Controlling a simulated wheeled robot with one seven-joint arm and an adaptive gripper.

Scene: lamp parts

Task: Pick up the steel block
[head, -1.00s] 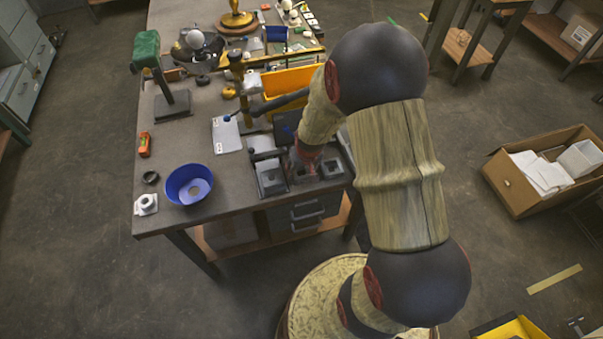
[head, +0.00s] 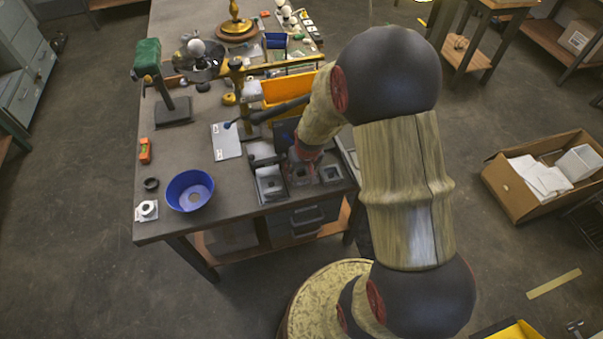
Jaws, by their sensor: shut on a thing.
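My gripper (head: 303,166) points down at the front edge of the workbench and is mostly hidden by my own wrist. It is shut on a small grey steel block (head: 300,177) between two other grey metal pieces. The left piece (head: 270,185) is larger with a pale top, and the right one (head: 332,174) is square with a dark recess. I cannot tell whether the held block touches the bench or is slightly raised.
A blue bowl (head: 178,201), a grey sheet (head: 226,142) and an orange level (head: 145,151) are on the bench (head: 180,128) to the left. A cardboard box (head: 515,194) is on the floor at right.

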